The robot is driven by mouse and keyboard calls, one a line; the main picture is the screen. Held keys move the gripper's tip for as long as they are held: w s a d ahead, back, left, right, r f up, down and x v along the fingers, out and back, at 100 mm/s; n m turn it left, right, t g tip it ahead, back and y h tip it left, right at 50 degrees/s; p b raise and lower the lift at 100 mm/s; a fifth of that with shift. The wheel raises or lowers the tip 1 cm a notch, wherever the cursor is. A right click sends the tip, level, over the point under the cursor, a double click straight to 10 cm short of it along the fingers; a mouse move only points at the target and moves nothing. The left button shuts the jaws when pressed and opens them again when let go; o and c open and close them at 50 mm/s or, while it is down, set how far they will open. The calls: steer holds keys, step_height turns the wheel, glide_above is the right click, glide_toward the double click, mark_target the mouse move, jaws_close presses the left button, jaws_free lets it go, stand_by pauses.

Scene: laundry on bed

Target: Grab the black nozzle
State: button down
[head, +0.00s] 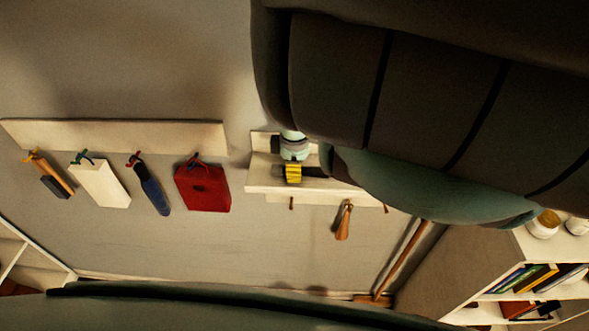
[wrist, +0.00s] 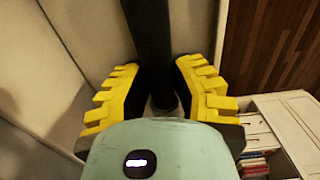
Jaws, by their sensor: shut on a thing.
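The black nozzle (wrist: 150,40) is a long dark tube running down from the top edge of the wrist view to between my fingers. My gripper (wrist: 158,78) has yellow ridged pads on both sides of it and is shut on it. The nozzle's lower end is partly hidden behind the pale green gripper body. In the head view my gripper (head: 293,172) shows as yellow pads beside the wall shelf, partly covered by my large dark arm. I cannot clearly make out the nozzle there.
A wall shelf (head: 262,186) with pegs is close to my gripper; a brown wooden item (head: 343,221) hangs below. On the left, a rack (head: 120,134) holds a red bag (head: 203,188), a blue item (head: 155,193) and a white board (head: 101,183). A bookcase (head: 465,316) stands right.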

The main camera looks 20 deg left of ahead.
steer(key=shift+a, duration=0.15)
steer(key=shift+w+a+r+b, duration=0.1)
steer(key=shift+r+b, duration=0.2)
steer(key=shift+b, duration=0.4)
steer(key=shift+d+r+b, duration=0.4)
steer(key=shift+r+b, duration=0.1)
steer(key=shift+b, duration=0.55)
steer(key=shift+s+a+r, duration=0.1)
steer(key=shift+s+r, duration=0.15)
steer(key=shift+r, duration=0.35)
steer(key=shift+s+a+r, duration=0.1)
steer(key=shift+s+r, duration=0.1)
steer(key=shift+r, duration=0.4)
steer(key=s+r+p, duration=0.1)
steer(key=s+p, duration=1.2)
steer(key=s, duration=0.2)
steer(key=shift+s+p, duration=0.2)
steer(key=shift+p, duration=0.15)
